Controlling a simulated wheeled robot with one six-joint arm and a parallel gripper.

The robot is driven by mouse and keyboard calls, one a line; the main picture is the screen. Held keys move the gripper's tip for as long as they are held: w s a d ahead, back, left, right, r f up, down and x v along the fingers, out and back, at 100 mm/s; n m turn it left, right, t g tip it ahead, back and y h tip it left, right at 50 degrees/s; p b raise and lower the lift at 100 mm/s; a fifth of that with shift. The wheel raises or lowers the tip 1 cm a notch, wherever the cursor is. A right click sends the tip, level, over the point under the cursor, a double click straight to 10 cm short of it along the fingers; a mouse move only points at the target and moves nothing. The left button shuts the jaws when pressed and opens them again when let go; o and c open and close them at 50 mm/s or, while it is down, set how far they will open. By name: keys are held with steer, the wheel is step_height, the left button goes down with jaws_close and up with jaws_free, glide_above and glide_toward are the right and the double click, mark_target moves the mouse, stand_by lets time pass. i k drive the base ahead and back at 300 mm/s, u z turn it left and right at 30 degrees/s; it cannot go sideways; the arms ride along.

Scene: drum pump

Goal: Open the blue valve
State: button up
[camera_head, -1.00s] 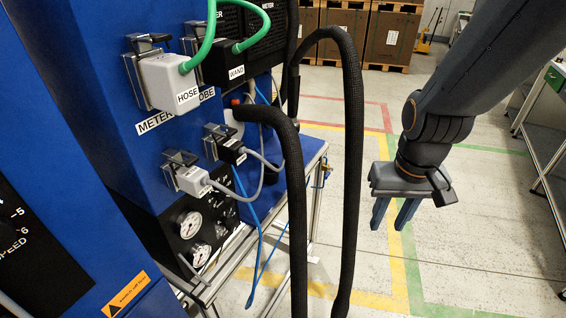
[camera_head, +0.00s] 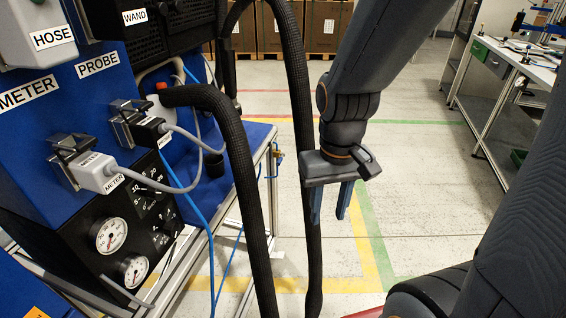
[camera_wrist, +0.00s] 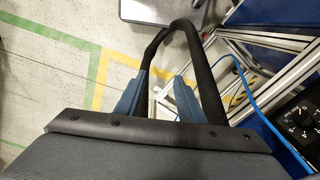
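A small brass valve (camera_head: 277,154) sits at the right edge of the blue-topped bench frame in the head view. It is small, and I cannot make out how its blue handle is turned. My gripper (camera_head: 329,217) hangs pointing down, to the right of the valve in the picture and apart from it. Its two blue-grey fingers are spread with nothing held between them. The wrist view also shows the open fingers of my gripper (camera_wrist: 158,88). I cannot make out the valve in the wrist view.
A thick black hose (camera_head: 297,100) loops up between the bench and my gripper. It also passes close behind the fingers in the wrist view (camera_wrist: 208,80). Gauges (camera_head: 111,235) and a blue cable are at the left. Open floor with painted lines lies right.

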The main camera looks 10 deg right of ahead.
mark_target(282, 154)
steer(key=z, duration=0.6)
steer(key=k, duration=0.65)
steer(key=z, duration=0.85)
steer(key=i, duration=1)
steer(key=u, duration=0.55)
steer(key=i, duration=0.7)
steer(key=u, duration=0.65)
